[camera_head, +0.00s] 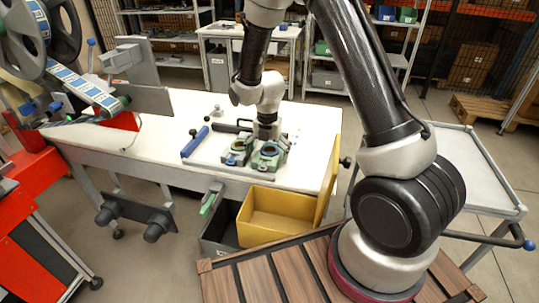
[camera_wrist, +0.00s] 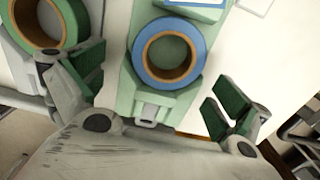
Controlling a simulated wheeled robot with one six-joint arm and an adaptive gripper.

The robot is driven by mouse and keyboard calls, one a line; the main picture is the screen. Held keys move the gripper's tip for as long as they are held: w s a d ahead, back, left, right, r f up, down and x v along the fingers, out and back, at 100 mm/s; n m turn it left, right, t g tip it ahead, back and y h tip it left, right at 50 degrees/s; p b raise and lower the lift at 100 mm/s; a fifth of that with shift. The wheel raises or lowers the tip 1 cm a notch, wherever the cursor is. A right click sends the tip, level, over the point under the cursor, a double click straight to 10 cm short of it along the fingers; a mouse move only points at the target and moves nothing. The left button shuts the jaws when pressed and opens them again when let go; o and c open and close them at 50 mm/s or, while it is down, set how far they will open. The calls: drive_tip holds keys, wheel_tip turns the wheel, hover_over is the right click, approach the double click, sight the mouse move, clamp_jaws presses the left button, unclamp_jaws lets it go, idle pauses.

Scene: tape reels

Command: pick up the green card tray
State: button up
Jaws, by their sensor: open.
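In the wrist view a green piece (camera_wrist: 172,10) bearing a blue-edged white card lies at the top edge, mostly cut off; it looks like the green card tray. Just below it is a green tape dispenser (camera_wrist: 128,97) with a blue tape reel (camera_wrist: 169,50). I cannot tell whether tray and dispenser touch. My gripper (camera_wrist: 158,90) is open, with its green-padded fingers apart to either side of the dispenser's near end, and nothing is held. In the head view my gripper (camera_head: 267,131) points down over the white table, beside the green holders, and hides part of them.
A second dispenser with a green tape reel (camera_wrist: 42,22) stands close by my left finger. On the white table (camera_head: 180,112) lies a blue bar (camera_head: 195,141). A yellow bin (camera_head: 285,212) and a grey bin (camera_head: 222,232) stand at its front. The table's left part is mostly clear.

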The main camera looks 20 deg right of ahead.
drive_tip(key=c, duration=1.3)
